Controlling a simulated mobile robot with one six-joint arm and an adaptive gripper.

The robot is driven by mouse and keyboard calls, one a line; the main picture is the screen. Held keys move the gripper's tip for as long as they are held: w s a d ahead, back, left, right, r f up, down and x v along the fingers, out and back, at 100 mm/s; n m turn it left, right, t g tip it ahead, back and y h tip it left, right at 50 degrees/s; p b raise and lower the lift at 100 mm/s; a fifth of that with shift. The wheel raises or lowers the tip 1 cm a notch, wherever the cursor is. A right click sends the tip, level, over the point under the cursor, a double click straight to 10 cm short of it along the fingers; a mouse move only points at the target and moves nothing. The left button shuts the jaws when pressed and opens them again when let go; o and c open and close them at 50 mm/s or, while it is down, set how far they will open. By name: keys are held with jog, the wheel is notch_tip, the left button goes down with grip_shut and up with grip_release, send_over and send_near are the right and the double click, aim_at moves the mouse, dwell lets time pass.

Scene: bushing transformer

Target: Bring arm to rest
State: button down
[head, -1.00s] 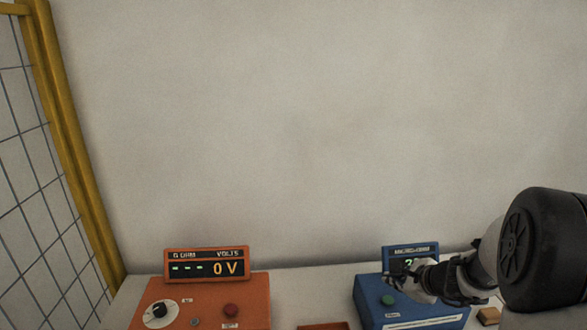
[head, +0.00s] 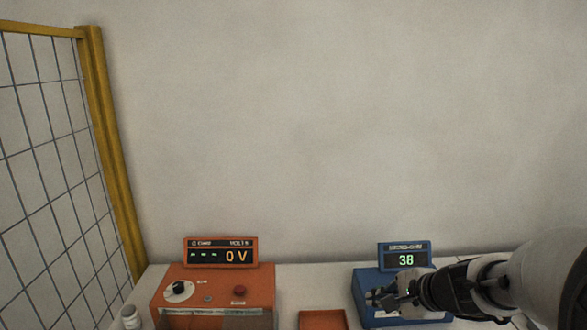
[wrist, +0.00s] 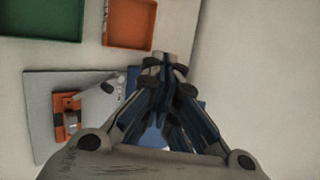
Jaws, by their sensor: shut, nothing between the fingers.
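My gripper (head: 384,300) is at the right of the head view, at the end of my arm, in front of the blue instrument box (head: 366,283). In the wrist view my gripper (wrist: 165,68) has its fingers together with nothing between them. The blue box shows only in part behind the fingers there. Its display (head: 405,260) reads 38. My gripper hides part of the box's front, and I cannot tell how far above the box it is.
An orange instrument box (head: 215,285) with a knob, a red button and a display reading 0 V stands to the left. Orange (wrist: 129,25) and green trays (wrist: 40,18) lie on the table. A yellow-framed mesh fence (head: 108,150) stands at left, a bare wall behind.

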jog(key=s+a+r+n+g, duration=0.1)
jog(key=s+a+r+n, duration=0.1)
jog(key=s+a+n, duration=0.45)
jog(key=s+a+r+n+g, duration=0.2)
jog(key=s+a+n, duration=0.15)
jog(key=s, duration=0.55)
jog(key=s+d+n+h, duration=0.2)
jog(key=s+n, duration=0.1)
jog(key=s, duration=0.3)
jog(key=s+d+n+h+b, duration=0.1)
jog(key=s+d+n+h, duration=0.1)
jog(key=s, duration=0.4)
jog(key=shift+s+d+f+n, duration=0.3)
jog(key=shift+d+f+n, duration=0.15)
jog(key=shift+n, duration=0.55)
